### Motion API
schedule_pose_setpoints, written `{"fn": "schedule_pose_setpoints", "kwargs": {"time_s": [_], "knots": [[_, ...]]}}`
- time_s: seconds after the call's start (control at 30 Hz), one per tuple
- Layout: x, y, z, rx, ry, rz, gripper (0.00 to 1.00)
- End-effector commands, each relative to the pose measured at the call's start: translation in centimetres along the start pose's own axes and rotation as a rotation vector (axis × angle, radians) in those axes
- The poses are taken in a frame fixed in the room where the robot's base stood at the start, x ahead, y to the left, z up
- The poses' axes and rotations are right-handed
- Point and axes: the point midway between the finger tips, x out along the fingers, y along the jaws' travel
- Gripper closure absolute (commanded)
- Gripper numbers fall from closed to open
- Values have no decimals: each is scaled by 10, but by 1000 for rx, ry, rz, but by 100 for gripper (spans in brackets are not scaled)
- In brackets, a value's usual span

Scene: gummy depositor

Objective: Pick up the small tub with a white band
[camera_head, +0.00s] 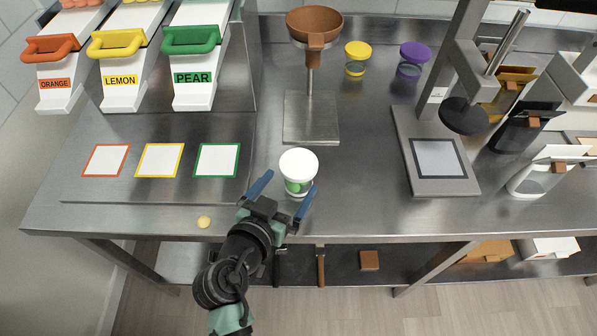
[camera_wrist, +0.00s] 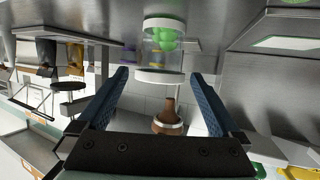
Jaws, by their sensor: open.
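The small tub (camera_head: 298,166) stands upright on the steel counter near its front edge. It has a white lid and a clear body with green pieces inside. In the wrist view the tub (camera_wrist: 164,42) appears upside down, with its white lid toward me, beyond the fingertips. My gripper (camera_head: 286,190) is open at the counter's front edge, with blue fingers reaching toward the tub. The right finger is close to the tub's lower right side. The left finger is to its left. I cannot tell whether either touches the tub.
A brown funnel (camera_head: 314,24) on a stand is behind the tub. A yellow-lidded tub (camera_head: 357,52) and a purple-lidded tub (camera_head: 413,55) stand at the back. A press-like machine (camera_head: 437,160) is to the right. A small yellowish piece (camera_head: 204,222) lies left of my gripper.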

Motion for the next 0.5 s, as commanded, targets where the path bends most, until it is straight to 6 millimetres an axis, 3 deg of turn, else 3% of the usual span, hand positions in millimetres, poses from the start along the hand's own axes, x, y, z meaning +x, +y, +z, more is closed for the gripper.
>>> {"fn": "schedule_pose_setpoints", "kwargs": {"time_s": [0.27, 0.5], "knots": [[19, 0, -1, 2, 0, 0, 0], [49, -1, 2, 2, 0, 1, 0]]}}
